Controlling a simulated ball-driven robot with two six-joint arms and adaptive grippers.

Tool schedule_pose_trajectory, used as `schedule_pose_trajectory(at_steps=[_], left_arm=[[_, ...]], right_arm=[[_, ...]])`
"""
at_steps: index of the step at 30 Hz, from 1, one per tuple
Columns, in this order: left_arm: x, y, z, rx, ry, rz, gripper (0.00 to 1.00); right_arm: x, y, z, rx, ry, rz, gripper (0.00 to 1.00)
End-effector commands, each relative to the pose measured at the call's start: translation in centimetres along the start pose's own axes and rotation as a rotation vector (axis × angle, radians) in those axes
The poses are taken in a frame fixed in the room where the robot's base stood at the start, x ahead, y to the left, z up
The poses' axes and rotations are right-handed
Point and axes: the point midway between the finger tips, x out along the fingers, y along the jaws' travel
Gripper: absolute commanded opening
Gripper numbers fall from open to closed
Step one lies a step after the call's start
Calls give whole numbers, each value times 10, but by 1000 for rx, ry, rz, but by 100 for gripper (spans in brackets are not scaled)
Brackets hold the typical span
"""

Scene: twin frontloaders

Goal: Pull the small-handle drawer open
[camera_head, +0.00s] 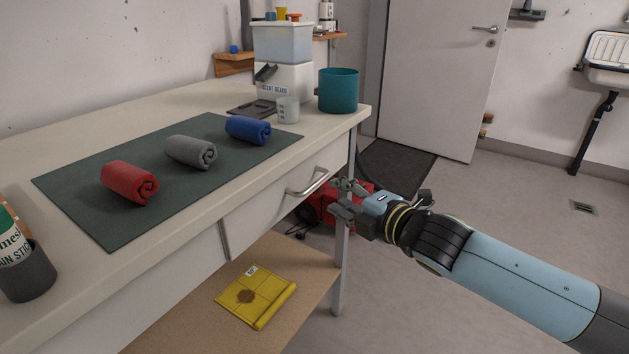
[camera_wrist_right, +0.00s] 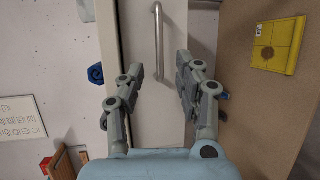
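The white drawer (camera_head: 268,212) with a metal bar handle (camera_head: 308,182) is under the right end of the workbench top; its front appears flush, so it looks closed. My right gripper (camera_head: 343,200) is just right of the handle, apart from it. In the right wrist view, my right gripper (camera_wrist_right: 160,70) is open and empty. The handle (camera_wrist_right: 158,42) stands ahead of the gap between its fingers, in front of the pale drawer front (camera_wrist_right: 140,30). My left gripper is not in view.
The workbench (camera_head: 90,140) holds a green mat (camera_head: 100,210) with red, grey and blue rolled cloths. A teal pot (camera_head: 339,90) stands near its right corner. A bench leg (camera_head: 341,260) and a red object (camera_head: 318,212) are close to my gripper.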

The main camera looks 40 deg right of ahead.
Motion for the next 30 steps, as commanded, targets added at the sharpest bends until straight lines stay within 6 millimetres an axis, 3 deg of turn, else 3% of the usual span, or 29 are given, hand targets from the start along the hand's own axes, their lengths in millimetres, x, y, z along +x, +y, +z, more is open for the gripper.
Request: schedule_pose_trajectory(at_steps=[2,7,15,21,28,30], left_arm=[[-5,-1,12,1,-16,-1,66],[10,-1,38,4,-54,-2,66],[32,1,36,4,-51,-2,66],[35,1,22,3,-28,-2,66],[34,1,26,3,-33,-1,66],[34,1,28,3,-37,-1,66]], right_arm=[[12,4,0,6,-2,5,34],[38,-2,0,7,-2,2,34],[82,-2,0,6,-2,2,34],[92,0,0,6,-1,1,34],[92,1,0,5,-1,1,34],[92,1,0,5,-1,1,25]])
